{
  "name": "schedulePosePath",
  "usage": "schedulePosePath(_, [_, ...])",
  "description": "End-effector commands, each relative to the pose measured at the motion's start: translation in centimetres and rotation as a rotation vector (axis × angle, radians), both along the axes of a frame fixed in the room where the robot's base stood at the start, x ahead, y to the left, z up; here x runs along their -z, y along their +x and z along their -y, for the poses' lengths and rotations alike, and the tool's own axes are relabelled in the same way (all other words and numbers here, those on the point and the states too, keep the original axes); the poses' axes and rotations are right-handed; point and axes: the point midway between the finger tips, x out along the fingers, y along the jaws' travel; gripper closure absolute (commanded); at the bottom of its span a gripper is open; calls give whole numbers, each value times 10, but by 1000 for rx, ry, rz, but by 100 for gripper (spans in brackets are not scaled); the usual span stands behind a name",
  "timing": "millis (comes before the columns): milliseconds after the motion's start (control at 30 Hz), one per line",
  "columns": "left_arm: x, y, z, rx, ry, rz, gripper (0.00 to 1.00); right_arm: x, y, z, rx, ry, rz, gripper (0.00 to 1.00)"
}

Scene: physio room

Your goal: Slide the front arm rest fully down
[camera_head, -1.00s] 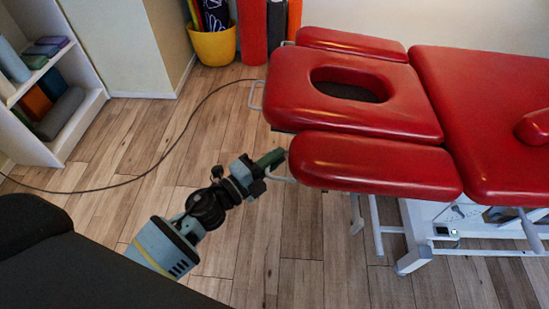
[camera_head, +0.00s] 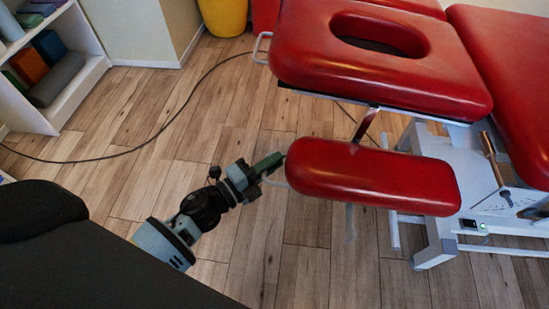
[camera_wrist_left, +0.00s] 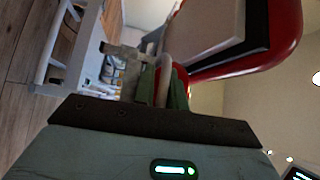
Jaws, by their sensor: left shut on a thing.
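The front arm rest (camera_head: 375,177) is a red padded piece that hangs clearly below the level of the red headrest section (camera_head: 385,62). My left gripper (camera_head: 277,162) is at the left end of this arm rest, shut on its thin metal handle. In the left wrist view the handle (camera_wrist_left: 164,72) runs between the green fingers of my left gripper (camera_wrist_left: 163,88). The fingers partly hide the handle. My right gripper is in neither view.
The table's white metal frame (camera_head: 436,245) stands on the wooden floor below the arm rest. A black cable (camera_head: 150,145) lies across the floor. A white shelf (camera_head: 82,70) stands at the far left, and a yellow bin (camera_head: 222,14) is at the back. The floor left of the table is otherwise free.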

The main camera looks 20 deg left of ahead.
Motion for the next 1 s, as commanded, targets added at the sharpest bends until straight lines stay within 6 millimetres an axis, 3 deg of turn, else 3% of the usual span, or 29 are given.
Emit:
schedulePosePath(433, [3, 1, -2, -4, 4, 2, 100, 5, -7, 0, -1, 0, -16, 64])
schedulePosePath(467, [3, 1, -2, -4, 4, 2, 84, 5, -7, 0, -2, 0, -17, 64])
schedulePosePath(600, [3, 1, -2, -3, 3, 2, 69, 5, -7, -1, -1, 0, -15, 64])
schedulePosePath(1000, [4, -9, -6, -1, 0, 0, 69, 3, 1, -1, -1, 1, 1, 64])
